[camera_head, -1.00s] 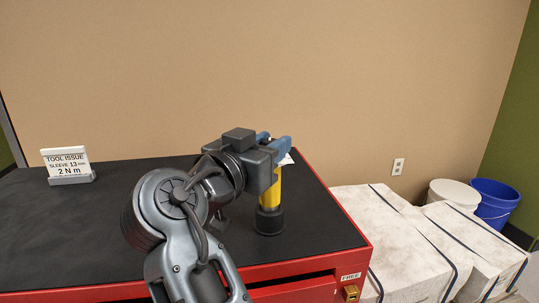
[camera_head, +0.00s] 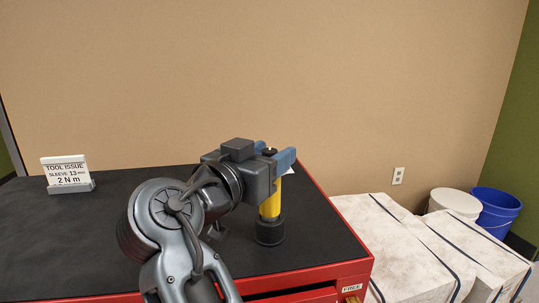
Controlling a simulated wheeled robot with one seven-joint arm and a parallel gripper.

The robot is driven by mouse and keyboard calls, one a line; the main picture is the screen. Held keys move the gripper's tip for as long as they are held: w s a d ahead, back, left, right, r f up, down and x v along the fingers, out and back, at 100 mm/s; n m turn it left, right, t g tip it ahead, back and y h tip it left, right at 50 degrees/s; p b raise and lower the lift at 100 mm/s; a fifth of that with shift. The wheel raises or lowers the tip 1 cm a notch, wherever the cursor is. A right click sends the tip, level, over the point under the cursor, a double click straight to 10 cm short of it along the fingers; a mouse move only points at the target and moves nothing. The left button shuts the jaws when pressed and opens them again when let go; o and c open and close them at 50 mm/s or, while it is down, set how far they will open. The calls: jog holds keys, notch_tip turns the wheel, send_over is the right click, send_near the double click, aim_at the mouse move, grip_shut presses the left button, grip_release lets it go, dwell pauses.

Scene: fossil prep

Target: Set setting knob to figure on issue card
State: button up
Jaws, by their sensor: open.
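The issue card (camera_head: 65,172) stands at the left of the black table top and reads "TOOL ISSUE, SLEEVE 13 mm, 2 N m". A yellow upright tool (camera_head: 270,206) with a black base (camera_head: 269,231) stands near the right edge of the top. A small dark piece, perhaps the setting knob (camera_head: 270,152), shows at its upper end between the fingers. My gripper (camera_head: 272,157) has its blue fingers apart at the top of the tool, one on each side. Its body hides part of the tool, and I cannot tell whether the fingers touch it. No figure on the knob is readable.
The black top (camera_head: 90,235) of the red cabinet is mostly clear at the left and middle. A drawer front labelled "FREE" (camera_head: 352,288) is at the lower right. Wrapped white blocks (camera_head: 400,245), a white bucket (camera_head: 455,200) and a blue bucket (camera_head: 496,208) stand to the right.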

jog(key=v, duration=0.7)
jog(key=shift+s+a, duration=0.15)
jog(key=shift+s, duration=0.2)
jog(key=shift+c, duration=0.4)
dwell(1.1)
